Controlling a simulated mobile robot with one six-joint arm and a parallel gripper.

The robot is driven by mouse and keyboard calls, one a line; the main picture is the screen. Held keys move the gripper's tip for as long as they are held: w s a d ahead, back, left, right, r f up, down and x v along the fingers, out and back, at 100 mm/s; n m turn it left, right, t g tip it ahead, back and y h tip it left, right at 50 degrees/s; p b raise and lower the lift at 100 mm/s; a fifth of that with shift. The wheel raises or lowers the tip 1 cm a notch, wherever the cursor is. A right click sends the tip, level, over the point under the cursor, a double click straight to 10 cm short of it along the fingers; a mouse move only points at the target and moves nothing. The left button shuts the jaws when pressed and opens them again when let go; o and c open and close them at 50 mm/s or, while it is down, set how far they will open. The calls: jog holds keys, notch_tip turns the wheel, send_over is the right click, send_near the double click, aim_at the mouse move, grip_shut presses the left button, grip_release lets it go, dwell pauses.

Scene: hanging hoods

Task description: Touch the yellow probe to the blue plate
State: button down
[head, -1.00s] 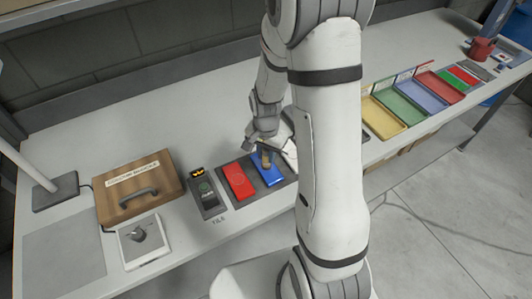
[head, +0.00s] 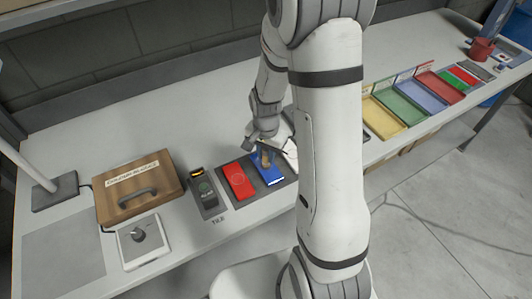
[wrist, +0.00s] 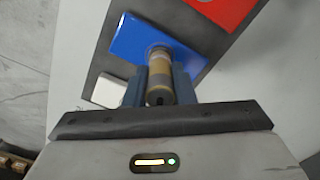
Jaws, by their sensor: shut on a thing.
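The blue plate (head: 272,177) lies on a dark base on the bench, right of a red plate (head: 239,181). It also shows in the wrist view (wrist: 128,40), with part of the red plate at the top right. My gripper (wrist: 160,80) is shut on the probe (wrist: 159,72), a tan-yellow cylinder with a darker end, held between its two bluish fingers. The probe's far end lies over the blue plate in the wrist view. Whether it touches the surface I cannot tell. In the head view the probe (head: 266,158) stands roughly upright over the plate, below my gripper (head: 264,145).
A small dark device (head: 205,195) with an orange display stands left of the red plate. Further left are a wooden case (head: 140,185) and a white box with a knob (head: 145,245). Coloured trays (head: 422,90) line the right side. The bench behind the plates is clear.

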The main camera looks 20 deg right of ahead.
jog(key=shift+r+p, duration=2.35)
jog(key=shift+r, duration=1.15)
jog(key=shift+f, duration=0.15)
